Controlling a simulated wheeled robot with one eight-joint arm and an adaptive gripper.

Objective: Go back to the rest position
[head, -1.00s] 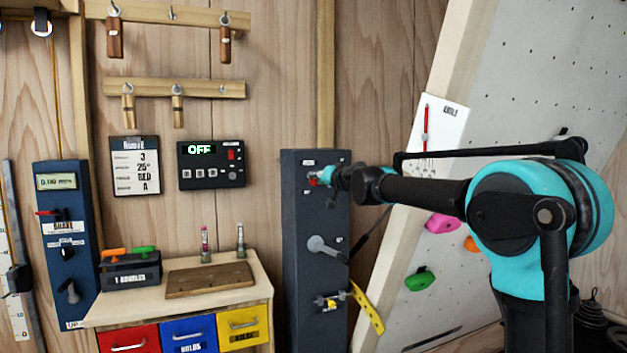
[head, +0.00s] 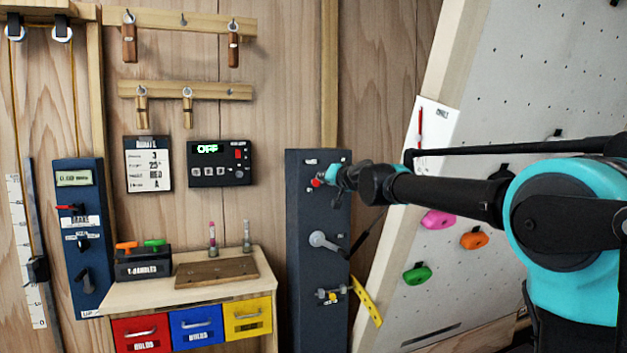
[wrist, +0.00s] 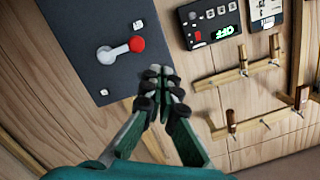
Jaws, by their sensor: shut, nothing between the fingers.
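My gripper (wrist: 157,82) shows in the wrist view with its green and black fingers together and nothing between them. In the head view my gripper (head: 333,176) is at the upper part of the dark panel (head: 299,270), close to a red-knobbed lever. That red-knobbed lever (wrist: 130,45) shows clearly in the wrist view, up and left of my fingertips and apart from them in the picture. In the head view the red knob (head: 317,183) is partly hidden by my gripper. My arm reaches in from the right.
The panel also carries a grey-knobbed lever (head: 318,239) and a yellow part (head: 333,296). A control box (head: 220,174) reading OFF hangs to the left. A cabinet (head: 200,293) with coloured drawers stands below. A climbing wall (head: 560,90) with holds slopes at right.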

